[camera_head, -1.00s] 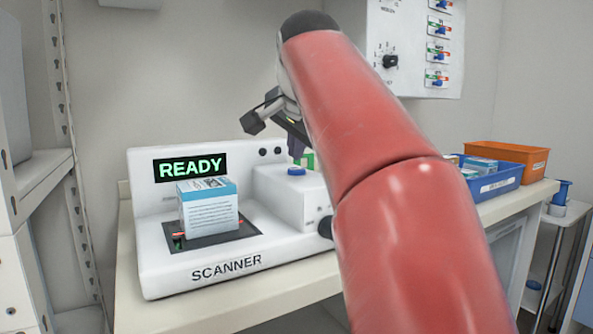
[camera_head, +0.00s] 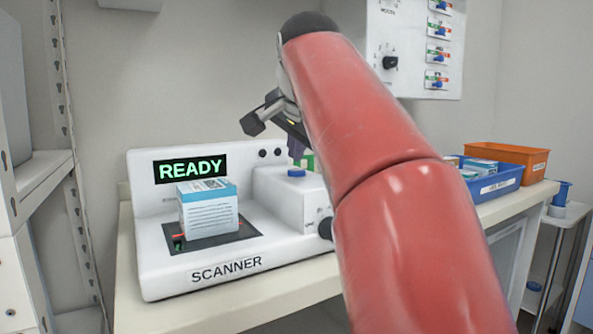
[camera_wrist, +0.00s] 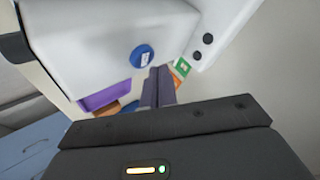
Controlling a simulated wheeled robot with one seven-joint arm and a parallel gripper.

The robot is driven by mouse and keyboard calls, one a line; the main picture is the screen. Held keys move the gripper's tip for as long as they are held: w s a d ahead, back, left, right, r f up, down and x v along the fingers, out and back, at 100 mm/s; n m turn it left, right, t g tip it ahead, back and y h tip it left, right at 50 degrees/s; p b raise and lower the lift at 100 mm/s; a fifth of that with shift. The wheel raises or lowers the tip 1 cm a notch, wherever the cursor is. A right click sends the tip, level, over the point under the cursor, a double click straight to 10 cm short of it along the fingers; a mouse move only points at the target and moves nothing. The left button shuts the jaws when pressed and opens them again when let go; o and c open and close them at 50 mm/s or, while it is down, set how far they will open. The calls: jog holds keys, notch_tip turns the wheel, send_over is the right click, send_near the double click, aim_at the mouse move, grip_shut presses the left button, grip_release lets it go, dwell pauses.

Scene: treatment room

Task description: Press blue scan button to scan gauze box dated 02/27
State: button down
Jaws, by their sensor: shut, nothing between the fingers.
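The white scanner (camera_head: 230,262) stands on the counter with its display (camera_head: 190,168) reading READY in green. A blue and white gauze box (camera_head: 208,212) stands upright on the scanner's dark plate; its date is too small to read. The blue scan button (camera_head: 296,172) sits on the raised block right of the box, and also shows in the wrist view (camera_wrist: 143,56). My gripper (camera_head: 297,152) is shut and empty, its fingertips just above and behind the button in the head view. In the wrist view, the closed fingertips (camera_wrist: 158,70) appear beside the button, apparently not on it.
A blue bin (camera_head: 497,182) with boxes and an orange bin (camera_head: 508,154) stand on the counter at right, partly behind my arm. A control panel (camera_head: 415,45) hangs on the wall above. Shelving (camera_head: 40,185) stands at the left.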

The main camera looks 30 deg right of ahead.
aim_at(297, 171)
jog(key=shift+f, duration=0.1)
dwell(0.6)
jog(key=shift+f+b, duration=0.3)
jog(key=shift+f+b, duration=0.3)
jog(key=shift+f, duration=0.15)
dwell(0.6)
jog(key=shift+r, duration=0.1)
jog(key=shift+r+p, duration=0.75)
jog(key=shift+p, duration=0.15)
notch_tip(297, 171, up, 3)
jog(key=p, duration=0.3)
jog(key=shift+r+p, duration=0.4)
jog(key=shift+r, duration=0.65)
